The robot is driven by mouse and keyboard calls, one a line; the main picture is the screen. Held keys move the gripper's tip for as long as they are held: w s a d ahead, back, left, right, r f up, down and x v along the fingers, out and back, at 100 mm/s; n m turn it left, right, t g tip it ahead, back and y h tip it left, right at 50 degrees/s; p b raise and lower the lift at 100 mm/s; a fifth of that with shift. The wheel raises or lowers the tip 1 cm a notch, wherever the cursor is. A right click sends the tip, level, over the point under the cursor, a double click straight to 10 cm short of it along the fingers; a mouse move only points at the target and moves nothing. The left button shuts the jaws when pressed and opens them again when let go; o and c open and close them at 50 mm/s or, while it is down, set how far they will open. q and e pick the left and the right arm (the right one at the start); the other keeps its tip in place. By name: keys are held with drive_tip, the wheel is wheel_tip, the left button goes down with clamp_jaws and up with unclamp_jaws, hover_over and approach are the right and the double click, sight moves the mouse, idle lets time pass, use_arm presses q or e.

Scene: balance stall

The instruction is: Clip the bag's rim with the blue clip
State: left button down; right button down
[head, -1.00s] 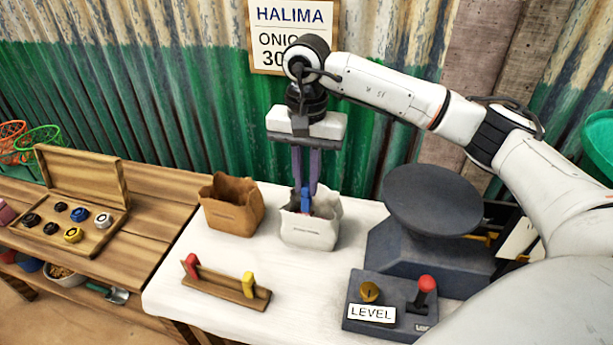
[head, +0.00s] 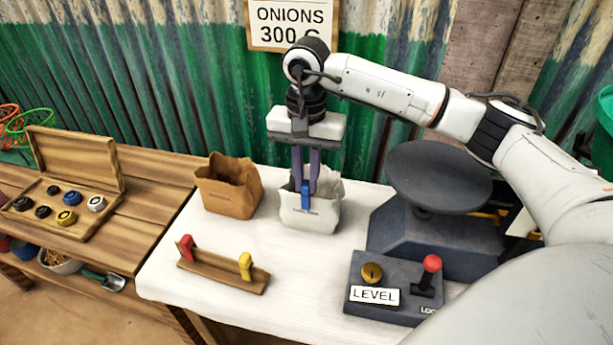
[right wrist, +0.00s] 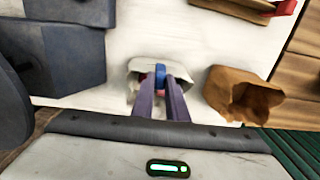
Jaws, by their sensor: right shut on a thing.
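The white paper bag (head: 322,218) stands open on the white table. My right gripper (head: 305,190) points down at it from above, shut on the blue clip (head: 306,198). The clip overlaps the bag's front rim and upper front face in the head view. In the right wrist view, the clip (right wrist: 160,74) is between the purple fingertips at the bag's rim (right wrist: 143,66). I cannot tell whether its jaws straddle the paper. Something reddish shows beside the fingers inside the bag. My left gripper is out of view.
A brown paper bag (head: 229,190) stands left of the white one. A wooden rack (head: 215,273) with red and yellow clips is in front. The dark scale (head: 436,225) and LEVEL control box (head: 376,310) stand right. A weight case (head: 92,225) sits on the left bench.

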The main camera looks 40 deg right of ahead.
drive_tip(key=c, duration=1.7)
unclamp_jaws()
drive_tip(key=shift+o, duration=0.2)
drive_tip(key=shift+r, duration=0.1)
wheel_tip(320, 180, up, 10)
drive_tip(key=shift+r, duration=0.1)
wheel_tip(320, 180, up, 7)
drive_tip(key=p, duration=0.6)
